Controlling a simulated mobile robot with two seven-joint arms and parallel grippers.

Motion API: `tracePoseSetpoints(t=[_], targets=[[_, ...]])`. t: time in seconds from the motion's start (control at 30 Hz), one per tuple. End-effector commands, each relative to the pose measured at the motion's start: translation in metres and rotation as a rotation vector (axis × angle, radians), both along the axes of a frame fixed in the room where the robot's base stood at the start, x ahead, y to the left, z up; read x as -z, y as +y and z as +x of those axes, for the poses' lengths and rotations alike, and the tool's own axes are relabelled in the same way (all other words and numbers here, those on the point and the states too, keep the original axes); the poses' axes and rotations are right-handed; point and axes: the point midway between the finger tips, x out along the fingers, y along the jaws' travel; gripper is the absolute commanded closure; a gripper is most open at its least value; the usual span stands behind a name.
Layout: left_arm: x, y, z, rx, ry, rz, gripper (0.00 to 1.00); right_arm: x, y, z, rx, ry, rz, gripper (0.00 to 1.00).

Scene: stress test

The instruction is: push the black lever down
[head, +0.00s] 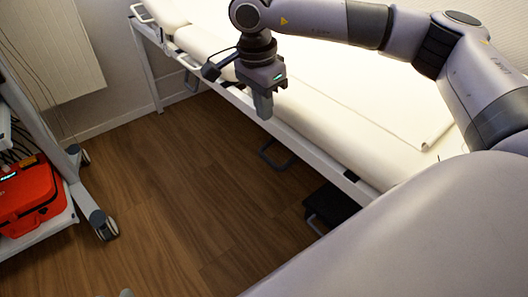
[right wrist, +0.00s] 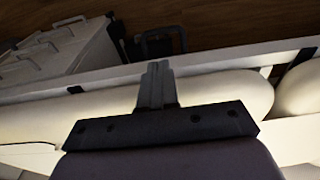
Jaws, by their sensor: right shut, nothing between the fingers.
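My right gripper (head: 263,105) is over the near side rail of the padded bed, pointing down. Its fingers are together with nothing between them, and they also show in the right wrist view (right wrist: 156,85). A thin black loop-shaped lever (head: 278,154) hangs below the bed rail, lower than the gripper and a little to its right, apart from it. A dark frame-like shape (right wrist: 160,42) shows beyond the fingers in the right wrist view; I cannot tell whether it is the same lever.
The cream bed (head: 335,118) has a pale metal rail (head: 310,158) along its near side. A dark box-like thing (head: 330,206) is under it at right. A wheeled cart with a red case (head: 28,195) stands at left. Wooden floor (head: 170,180) lies clear between.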

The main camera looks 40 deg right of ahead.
Motion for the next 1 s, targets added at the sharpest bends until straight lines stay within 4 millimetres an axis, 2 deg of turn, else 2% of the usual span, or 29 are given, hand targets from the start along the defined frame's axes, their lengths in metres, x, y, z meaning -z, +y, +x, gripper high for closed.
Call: tracePoseSetpoints(t=[0.27,0.37,0.47,0.77,1.0], targets=[[0.0,0.0,0.0,0.001,-0.001,-0.001,0.55,0.001,0.0,0.0,0.0,0.0,0.002,1.0],[0.001,-0.001,0.0,0.002,0.0,-0.007,0.55,0.007,0.0,0.0,0.0,0.001,0.002,1.0],[0.003,-0.004,0.001,0.008,0.0,-0.025,0.55,0.02,-0.002,0.0,0.001,0.003,0.002,1.0],[0.007,-0.015,0.004,0.034,-0.014,-0.098,0.55,0.084,-0.009,0.0,0.0,0.003,0.002,1.0],[0.009,-0.003,0.001,0.015,-0.091,-0.029,0.55,0.125,-0.014,0.001,0.0,0.001,0.002,1.0]])
